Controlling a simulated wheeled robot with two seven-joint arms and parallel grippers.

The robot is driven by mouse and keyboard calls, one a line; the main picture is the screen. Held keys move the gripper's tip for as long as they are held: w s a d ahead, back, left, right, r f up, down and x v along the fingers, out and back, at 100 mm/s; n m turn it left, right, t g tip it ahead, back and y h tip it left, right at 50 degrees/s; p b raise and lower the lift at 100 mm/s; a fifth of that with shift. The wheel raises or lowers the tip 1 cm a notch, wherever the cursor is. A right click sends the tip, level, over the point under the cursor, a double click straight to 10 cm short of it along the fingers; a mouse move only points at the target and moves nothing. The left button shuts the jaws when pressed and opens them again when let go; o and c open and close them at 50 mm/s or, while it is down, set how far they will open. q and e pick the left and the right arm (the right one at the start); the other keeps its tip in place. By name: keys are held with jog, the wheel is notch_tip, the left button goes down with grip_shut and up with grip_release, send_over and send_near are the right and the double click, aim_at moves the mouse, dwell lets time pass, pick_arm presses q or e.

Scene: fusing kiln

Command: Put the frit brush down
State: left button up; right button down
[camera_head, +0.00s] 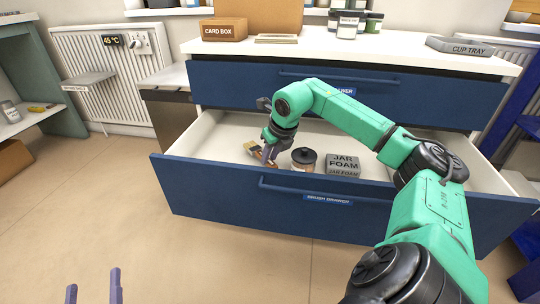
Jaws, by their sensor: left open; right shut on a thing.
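My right gripper (268,148) reaches down into the open lower drawer (235,198), which has a label reading "BRUSH DRAWER" on its blue front. It is shut on the frit brush (255,149), a small tan and brown thing that shows at the left of the fingers. The gripper hides part of the brush, and I cannot tell whether it touches the drawer floor. My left gripper (93,282) is open and empty at the bottom left, over the floor and well away from the drawer.
In the drawer, a jar with a black lid (304,156) stands just right of the gripper, and a grey jar foam block (343,164) lies further right. The upper drawer (240,83) is shut.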

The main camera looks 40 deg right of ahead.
pick_arm(q)
jog(key=shift+r, duration=0.2)
pick_arm(e)
jog(key=shift+f, duration=0.15)
jog(key=c, duration=0.7)
grip_release()
pick_arm(q)
jog(key=shift+w+a+r+t, duration=0.1)
jog(key=shift+w+r+t, duration=0.1)
jog(key=shift+r, duration=0.25)
jog(key=shift+w+r+t, duration=0.1)
jog(key=shift+r+t, duration=0.1)
jog(key=shift+r, duration=0.25)
jog(key=shift+s+f, duration=0.1)
jog(key=shift+f, duration=0.05)
